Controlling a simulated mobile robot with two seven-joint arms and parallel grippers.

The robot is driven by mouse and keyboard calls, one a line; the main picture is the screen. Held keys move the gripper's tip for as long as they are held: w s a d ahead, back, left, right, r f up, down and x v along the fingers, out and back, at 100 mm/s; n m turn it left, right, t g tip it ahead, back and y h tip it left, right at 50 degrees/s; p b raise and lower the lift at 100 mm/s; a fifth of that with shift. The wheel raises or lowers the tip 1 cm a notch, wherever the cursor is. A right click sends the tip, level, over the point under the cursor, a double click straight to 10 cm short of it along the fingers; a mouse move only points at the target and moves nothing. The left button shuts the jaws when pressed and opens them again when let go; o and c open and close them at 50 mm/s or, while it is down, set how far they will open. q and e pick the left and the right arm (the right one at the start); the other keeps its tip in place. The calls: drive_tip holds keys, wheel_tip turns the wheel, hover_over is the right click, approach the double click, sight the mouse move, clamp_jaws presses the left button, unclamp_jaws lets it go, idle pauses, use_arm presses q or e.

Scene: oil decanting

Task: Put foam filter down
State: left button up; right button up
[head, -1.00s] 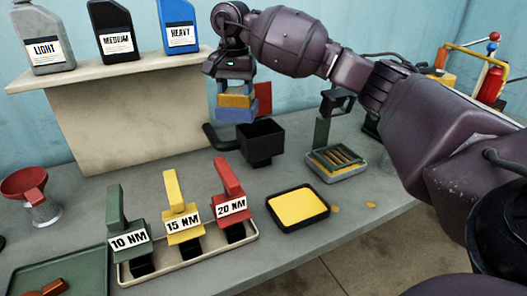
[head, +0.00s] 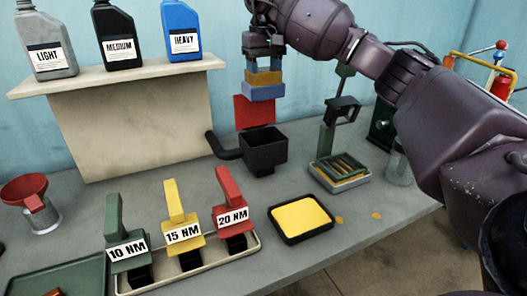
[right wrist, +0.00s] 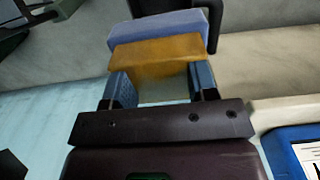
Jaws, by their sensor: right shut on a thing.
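My right gripper (head: 264,68) is shut on the foam filter (head: 263,90), a block with an orange layer and a blue-grey layer. The filter hangs in the air with its blue-grey layer lowest, above and behind the black open box (head: 264,147) in the head view. In the right wrist view the filter (right wrist: 160,55) sits between the two blue fingers of the gripper (right wrist: 160,80). A black-rimmed tray with a yellow pad (head: 300,215) lies on the bench in front. My left gripper is not in view.
A red panel (head: 255,111) stands behind the box. A grey tray with yellow slats (head: 340,174) and a green stand is to the right. Torque tools (head: 183,232) stand in a beige rack at front. Oil bottles (head: 183,32) line the shelf. A red funnel (head: 28,188) is at left.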

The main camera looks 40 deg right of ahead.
wheel_tip(320, 180, down, 19)
drive_tip(key=shift+f+b, duration=0.2)
drive_tip(key=shift+b, duration=0.55)
drive_tip(key=shift+f, duration=0.2)
drive_tip(key=o, duration=1)
drive_tip(key=shift+c, duration=0.2)
drive_tip(key=shift+r, duration=0.1)
